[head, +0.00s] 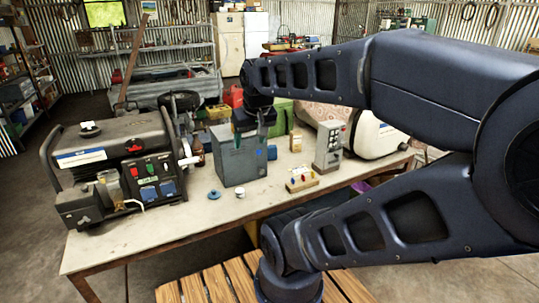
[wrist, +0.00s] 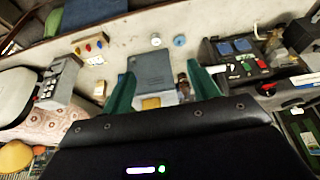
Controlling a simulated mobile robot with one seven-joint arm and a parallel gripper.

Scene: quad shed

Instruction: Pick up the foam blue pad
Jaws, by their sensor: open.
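A small blue block (head: 272,152), which looks like the foam blue pad, is on the workbench just right of the grey box (head: 238,160). It is small here, and I cannot tell its texture. In the wrist view I cannot make it out clearly; the left finger covers that side of the grey box (wrist: 152,68). My gripper (head: 251,137) is above the grey box in the head view. In the wrist view my gripper (wrist: 161,72) has its two green fingers spread apart, with nothing held between them. The grey box shows beyond the fingertips.
A generator (head: 120,165) stands left on the bench. A grey control box (head: 329,146) and a white tank (head: 375,133) stand right. A board with coloured knobs (head: 301,180), a blue lid (head: 214,194) and a white cap (head: 240,192) lie in front. The front-left bench top is clear.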

